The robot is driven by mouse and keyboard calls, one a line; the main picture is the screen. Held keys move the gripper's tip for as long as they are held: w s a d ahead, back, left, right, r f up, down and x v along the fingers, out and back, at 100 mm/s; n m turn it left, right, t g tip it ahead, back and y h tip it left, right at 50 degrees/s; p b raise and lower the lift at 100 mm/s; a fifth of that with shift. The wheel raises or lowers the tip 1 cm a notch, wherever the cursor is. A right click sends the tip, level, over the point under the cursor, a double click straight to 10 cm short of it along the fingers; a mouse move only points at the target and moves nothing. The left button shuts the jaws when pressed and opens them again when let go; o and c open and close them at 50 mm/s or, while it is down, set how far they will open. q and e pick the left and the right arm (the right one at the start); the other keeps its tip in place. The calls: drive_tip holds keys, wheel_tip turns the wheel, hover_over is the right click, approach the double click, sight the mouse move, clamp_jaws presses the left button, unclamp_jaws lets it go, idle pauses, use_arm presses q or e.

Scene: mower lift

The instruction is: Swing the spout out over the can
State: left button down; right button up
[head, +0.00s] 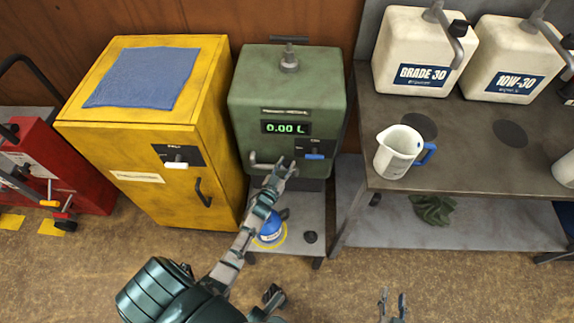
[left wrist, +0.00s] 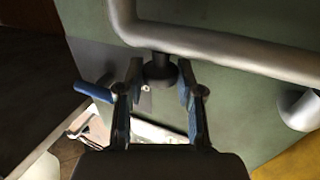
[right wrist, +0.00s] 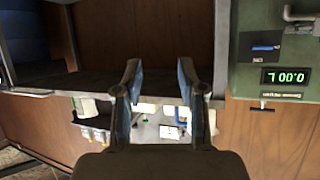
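The green dispenser (head: 288,100) has a grey pipe spout (head: 262,163) low on its front. In the left wrist view the spout (left wrist: 220,50) is a bent pipe with a dark downturned end (left wrist: 160,70). My left gripper (head: 286,168) is at the spout. Its fingers (left wrist: 160,85) are apart on either side of the dark end, with small gaps showing. The blue can (head: 271,226) stands below on the low shelf, inside a yellow ring and partly hidden by my left arm. My right gripper (head: 393,302) is open and empty (right wrist: 165,85), low in front, away from the dispenser.
A blue-handled valve (head: 314,156) and a display reading 0.00 L (head: 286,128) are on the dispenser's front. A yellow cabinet (head: 150,150) stands left. A bench (head: 460,165) on the right bears a white jug (head: 398,150) and white canisters (head: 420,50). Open floor lies in front.

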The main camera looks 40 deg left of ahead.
use_arm(q)
drive_tip(key=shift+a, duration=0.1)
drive_tip(key=s+m+h+p, duration=0.1)
drive_tip(key=d+m+h+p, duration=0.1)
drive_tip(key=shift+s+h, duration=0.4)
use_arm(e)
drive_tip(key=s+d+f+g+h+p, duration=0.1)
drive_tip(key=s+d+f+g+h, duration=0.1)
drive_tip(key=s+f+g, duration=0.5)
use_arm(q)
drive_tip(key=s+m+g+h+b, duration=0.1)
drive_tip(key=s+m+g+h, duration=0.2)
drive_tip(key=s+m+h, duration=0.4)
drive_tip(key=shift+s+a+f+g+h+b, duration=0.15)
drive_tip(key=shift+s+a+g+h+b, duration=0.45)
drive_tip(key=shift+h, duration=1.4)
use_arm(e)
drive_tip(key=w+a+r+t+y, duration=0.1)
drive_tip(key=w+r+t, duration=0.3)
drive_tip(key=shift+a+r+t, duration=0.2)
drive_tip(key=shift+r+t, duration=0.1)
use_arm(q)
drive_tip(key=shift+s+d+t, duration=0.2)
drive_tip(key=shift+d+t, duration=0.1)
